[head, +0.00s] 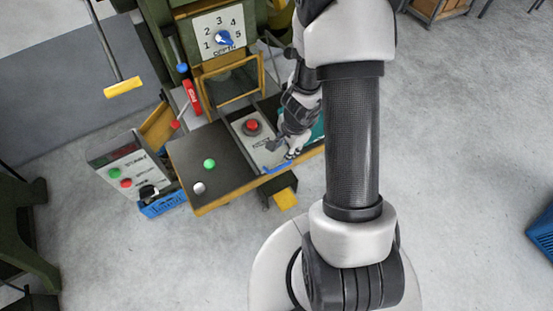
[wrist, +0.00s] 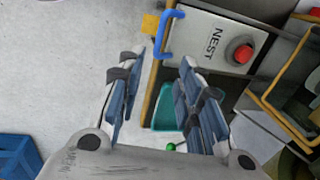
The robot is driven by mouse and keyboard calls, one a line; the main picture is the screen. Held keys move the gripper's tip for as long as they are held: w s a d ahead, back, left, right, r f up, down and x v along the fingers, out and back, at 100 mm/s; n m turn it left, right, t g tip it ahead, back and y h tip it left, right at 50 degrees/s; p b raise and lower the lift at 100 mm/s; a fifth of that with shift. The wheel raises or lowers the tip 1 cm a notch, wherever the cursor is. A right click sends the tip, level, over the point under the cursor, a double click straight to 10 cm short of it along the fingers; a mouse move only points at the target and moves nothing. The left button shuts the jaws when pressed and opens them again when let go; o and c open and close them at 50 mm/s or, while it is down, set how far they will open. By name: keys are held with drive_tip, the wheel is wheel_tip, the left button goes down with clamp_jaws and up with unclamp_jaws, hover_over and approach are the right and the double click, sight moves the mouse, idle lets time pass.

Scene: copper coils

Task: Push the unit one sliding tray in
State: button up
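The sliding tray is a light grey plate (head: 242,128) marked NEST with a red button on it, set in the machine's table. It also shows in the wrist view (wrist: 205,35), at the top right. A blue handle (head: 277,168) sits at its front edge and also shows in the wrist view (wrist: 167,32). My gripper (head: 284,149) is over the tray's front right part. In the wrist view my gripper (wrist: 160,62) is open with nothing between its fingers. The handle lies just beyond the fingertips; I cannot tell whether they touch.
A green machine with a numbered dial (head: 224,39) stands behind. A dark table plate (head: 205,160) with a green and a white knob lies left of the tray. A START panel (head: 128,172) is further left. A teal bin (wrist: 164,108) is beside the tray. The right floor is mostly clear.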

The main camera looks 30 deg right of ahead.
sight(281, 167)
drive_tip(key=w+f+b, duration=0.1)
drive_tip(key=f+b, duration=0.3)
drive_tip(key=f, duration=0.1)
drive_tip(key=w+f+b, duration=0.1)
drive_tip(key=f+b, duration=0.3)
drive_tip(key=f, duration=0.2)
drive_tip(key=w+f+b, duration=0.1)
drive_tip(key=f+b, duration=0.3)
drive_tip(key=f, duration=0.2)
drive_tip(key=shift+w, duration=0.1)
drive_tip(key=shift+r, duration=0.1)
drive_tip(key=shift+c, duration=0.6)
clamp_jaws()
